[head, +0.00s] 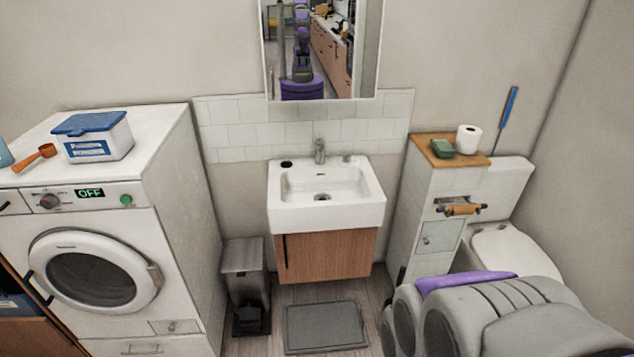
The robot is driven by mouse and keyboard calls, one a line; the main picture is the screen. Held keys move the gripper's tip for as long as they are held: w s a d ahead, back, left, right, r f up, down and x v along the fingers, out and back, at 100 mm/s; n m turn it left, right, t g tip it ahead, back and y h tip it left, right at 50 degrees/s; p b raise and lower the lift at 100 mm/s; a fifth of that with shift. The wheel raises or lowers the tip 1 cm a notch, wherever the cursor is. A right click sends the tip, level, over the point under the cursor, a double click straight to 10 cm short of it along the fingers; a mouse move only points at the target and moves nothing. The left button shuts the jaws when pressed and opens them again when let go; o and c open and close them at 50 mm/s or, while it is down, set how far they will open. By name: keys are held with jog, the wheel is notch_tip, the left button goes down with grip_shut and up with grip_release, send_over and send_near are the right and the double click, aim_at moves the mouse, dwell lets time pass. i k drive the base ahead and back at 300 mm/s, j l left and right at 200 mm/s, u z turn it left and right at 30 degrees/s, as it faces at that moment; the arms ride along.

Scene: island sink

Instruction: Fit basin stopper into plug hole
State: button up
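The white basin (279,208) is mounted on the wall at the centre of the head view, above a wooden cabinet. Its plug hole (322,197) shows as a dark round spot with a light rim in the basin floor. A small dark object (286,163), perhaps the stopper, lies on the basin's back left rim, left of the tap (319,151). It is too small to make out in detail. My grey and purple arm fills the lower right, but my gripper is not directly in view.
A washing machine (180,150) stands left, with a detergent tub (95,140) on top. A pedal bin (245,270) stands beside the cabinet. A grey mat (325,326) lies in front. A tiled ledge unit (428,190) and toilet (505,250) are right.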

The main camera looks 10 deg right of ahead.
aim_at(306, 195)
jog(key=i+j+z, duration=0.15)
jog(key=i+j, duration=0.2)
jog(key=i+j+z, duration=0.15)
jog(key=i+j, duration=0.15)
jog(key=i+j+z, duration=0.15)
jog(key=i+j, duration=0.15)
jog(key=j, duration=0.15)
jog(key=i+j+z, duration=0.15)
jog(key=i+j, duration=0.15)
jog(key=j, duration=0.15)
jog(key=i+j+z, duration=0.15)
jog(key=j, duration=0.3)
jog(key=i, duration=0.1)
